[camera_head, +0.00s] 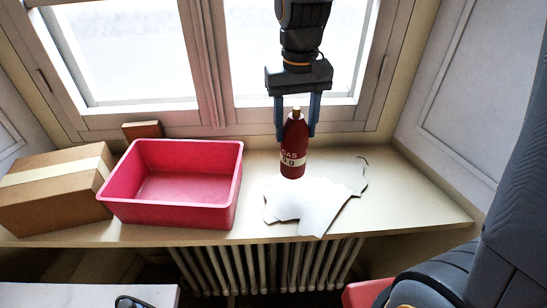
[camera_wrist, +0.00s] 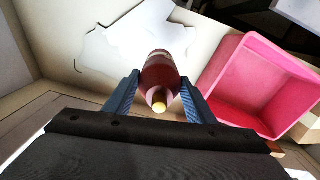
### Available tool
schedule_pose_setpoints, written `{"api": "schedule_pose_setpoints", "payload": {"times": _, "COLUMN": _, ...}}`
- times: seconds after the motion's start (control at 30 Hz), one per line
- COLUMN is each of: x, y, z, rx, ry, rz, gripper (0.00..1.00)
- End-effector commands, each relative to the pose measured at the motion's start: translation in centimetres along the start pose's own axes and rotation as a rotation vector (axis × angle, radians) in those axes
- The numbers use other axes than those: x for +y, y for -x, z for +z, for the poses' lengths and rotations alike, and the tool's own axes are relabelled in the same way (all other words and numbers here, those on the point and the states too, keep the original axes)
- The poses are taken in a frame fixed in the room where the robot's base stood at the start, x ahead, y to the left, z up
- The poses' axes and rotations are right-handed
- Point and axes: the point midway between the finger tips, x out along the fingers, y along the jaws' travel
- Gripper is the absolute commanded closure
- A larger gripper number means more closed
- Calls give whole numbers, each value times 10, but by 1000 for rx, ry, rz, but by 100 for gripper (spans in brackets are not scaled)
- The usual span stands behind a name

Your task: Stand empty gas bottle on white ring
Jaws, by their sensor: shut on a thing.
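A dark red gas bottle (camera_head: 293,158) with a pale label reading "GAS" and "0 g" is upright between the blue fingers of my gripper (camera_head: 296,134). My gripper is shut on it. The wrist view shows the bottle (camera_wrist: 161,68) from above, its brass-coloured top facing the camera, with a finger of my gripper (camera_wrist: 160,82) on each side. The bottle's base is over or just behind a white, irregular flat patch (camera_head: 320,207) on the window sill. I cannot tell whether the base touches anything. I cannot make out a white ring in either view.
A pink open bin (camera_head: 178,212) stands left of the bottle, and appears empty. A cardboard box (camera_head: 50,190) is further left, with a small brown block (camera_head: 142,130) behind. The window (camera_head: 235,60) is close behind my gripper. The sill (camera_head: 415,205) is bare at right; a radiator is below.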

Motion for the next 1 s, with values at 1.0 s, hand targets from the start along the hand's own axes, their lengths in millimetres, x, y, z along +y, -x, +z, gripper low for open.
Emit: {"api": "schedule_pose_setpoints", "payload": {"times": 1.0, "x": -3, "y": -84, "z": 0, "rx": 1, "ry": 5, "rz": 0, "gripper": 100}}
